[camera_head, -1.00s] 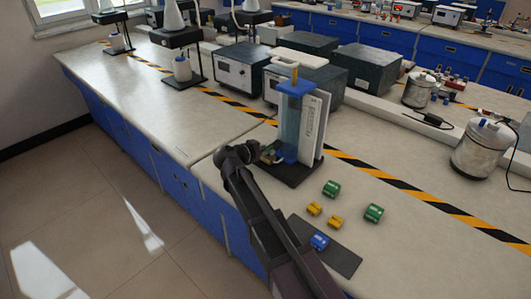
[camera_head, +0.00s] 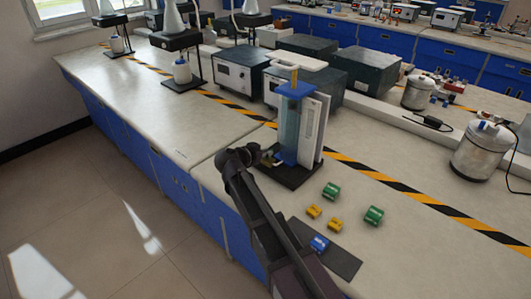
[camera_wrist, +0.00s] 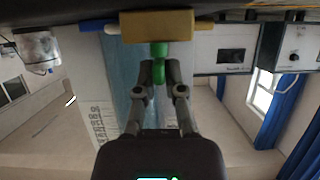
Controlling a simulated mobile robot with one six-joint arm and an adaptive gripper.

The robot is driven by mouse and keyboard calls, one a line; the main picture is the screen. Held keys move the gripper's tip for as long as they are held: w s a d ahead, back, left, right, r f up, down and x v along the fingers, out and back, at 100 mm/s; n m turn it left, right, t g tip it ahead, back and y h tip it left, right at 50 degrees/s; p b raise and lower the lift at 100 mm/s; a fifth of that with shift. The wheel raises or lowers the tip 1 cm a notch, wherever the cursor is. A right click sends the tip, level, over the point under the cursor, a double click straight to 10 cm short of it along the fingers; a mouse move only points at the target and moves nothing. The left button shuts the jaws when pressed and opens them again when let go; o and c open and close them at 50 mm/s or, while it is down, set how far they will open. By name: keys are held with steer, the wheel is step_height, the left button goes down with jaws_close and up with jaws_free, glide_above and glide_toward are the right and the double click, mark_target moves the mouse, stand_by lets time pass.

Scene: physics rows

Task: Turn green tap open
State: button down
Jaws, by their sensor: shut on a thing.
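The green tap (camera_wrist: 159,70) is in the wrist view, below a tan block (camera_wrist: 157,25), with the light-blue column behind it. My gripper (camera_wrist: 159,76) has its two fingers closed on the lower part of the tap from either side. In the head view my gripper (camera_head: 270,157) is at the left side of the apparatus (camera_head: 289,128), low down near its black base (camera_head: 290,176). The apparatus has a blue top, a light-blue column and a white panel, and stands upright. My wrist and fingers hide the tap there.
Green blocks (camera_head: 331,190), yellow blocks (camera_head: 313,211) and a blue block (camera_head: 319,243) lie to the right of my arm, the blue one on a dark mat (camera_head: 343,262). Dark instrument boxes (camera_head: 238,74) stand behind the apparatus.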

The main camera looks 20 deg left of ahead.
steer(key=shift+d+n+y, duration=0.1)
steer(key=shift+n+y, duration=0.2)
steer(key=n+t+y, duration=0.1)
steer(key=n+y, duration=0.1)
steer(key=shift+s+d+y, duration=0.1)
steer(key=shift+d+y, duration=0.05)
steer(key=shift+y, duration=0.25)
steer(key=n+y, duration=0.2)
steer(key=shift+n+y, duration=1.4)
steer(key=shift+y, duration=0.2)
steer(key=shift+n+g+y, duration=0.4)
steer(key=shift+n+y, duration=0.3)
steer(key=shift+w+d+n+g+y, duration=0.15)
steer(key=shift+n+g+y, duration=0.65)
steer(key=shift+n+y, duration=0.4)
steer(key=shift+w+d+n+g+y, duration=0.1)
steer(key=shift+n+g+y, duration=0.7)
steer(key=shift+n+y, duration=0.4)
steer(key=c, duration=0.7)
jaws_free()
steer(key=shift+a, duration=0.1)
steer(key=shift+c, duration=0.2)
